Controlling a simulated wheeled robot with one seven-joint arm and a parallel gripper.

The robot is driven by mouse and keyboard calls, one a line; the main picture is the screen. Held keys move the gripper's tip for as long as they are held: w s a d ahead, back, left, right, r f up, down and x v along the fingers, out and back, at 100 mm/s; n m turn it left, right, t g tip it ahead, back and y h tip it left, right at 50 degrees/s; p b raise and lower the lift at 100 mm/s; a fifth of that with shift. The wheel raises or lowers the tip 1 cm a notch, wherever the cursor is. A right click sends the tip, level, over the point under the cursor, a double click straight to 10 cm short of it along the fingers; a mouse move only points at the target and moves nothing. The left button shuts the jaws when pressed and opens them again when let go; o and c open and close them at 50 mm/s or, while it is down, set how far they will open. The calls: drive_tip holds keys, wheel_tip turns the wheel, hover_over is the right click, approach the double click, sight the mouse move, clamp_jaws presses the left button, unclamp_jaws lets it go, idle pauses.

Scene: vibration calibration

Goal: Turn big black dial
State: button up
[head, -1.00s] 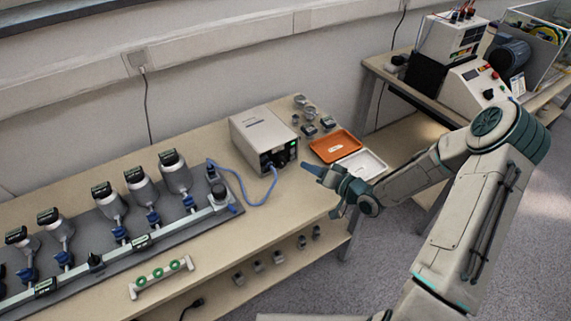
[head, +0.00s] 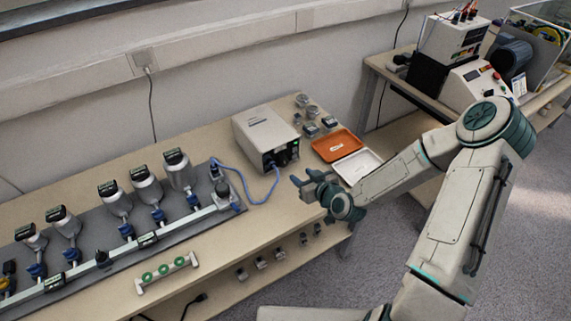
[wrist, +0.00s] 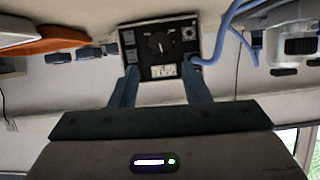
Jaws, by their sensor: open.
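The big black dial (wrist: 159,42) sits in the middle of the dark front panel of a control box, seen in the wrist view. In the head view the white control box (head: 266,137) stands at the back of the bench, and its dial is too small to make out clearly. My gripper (head: 304,186) is open and empty in front of the box, apart from the panel. In the wrist view its two blue fingers (wrist: 158,85) point at the panel, one at each side of its lower part, with the dial between and beyond them.
A blue cable (head: 262,202) runs from the panel to the rig on the left. An orange tray (head: 330,140) and a white tray (head: 362,165) lie right of the box. A holder with green rings (head: 165,272) sits near the front edge.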

sight(285, 164)
drive_tip(key=p+x, duration=0.1)
drive_tip(key=x, duration=1)
drive_tip(key=shift+a+p, duration=0.1)
drive_tip(key=shift+p, duration=0.2)
drive_tip(key=c, duration=0.7)
